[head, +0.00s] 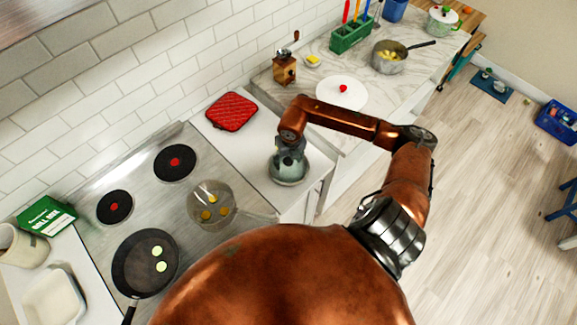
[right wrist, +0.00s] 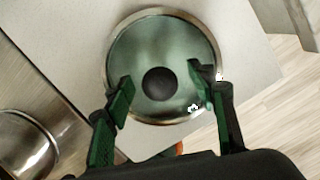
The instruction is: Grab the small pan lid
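The small pan lid (head: 289,176) lies on the white counter to the right of the stove in the head view. It is a round, greenish glass lid with a metal rim and a dark round knob, and it fills the upper middle of the right wrist view (right wrist: 160,45). My right gripper (head: 288,152) is over the lid, pointing down. In the right wrist view my right gripper (right wrist: 160,79) is open, with one finger on each side of the knob. Neither finger appears to touch the knob. My left gripper is not in view.
A glass-lidded or clear pan (head: 212,204) and a dark frying pan (head: 145,262) sit on the stove at left. A red trivet (head: 231,111) lies behind the lid. A white disc with a red top (head: 342,92) and a pot (head: 389,61) stand on the marble counter.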

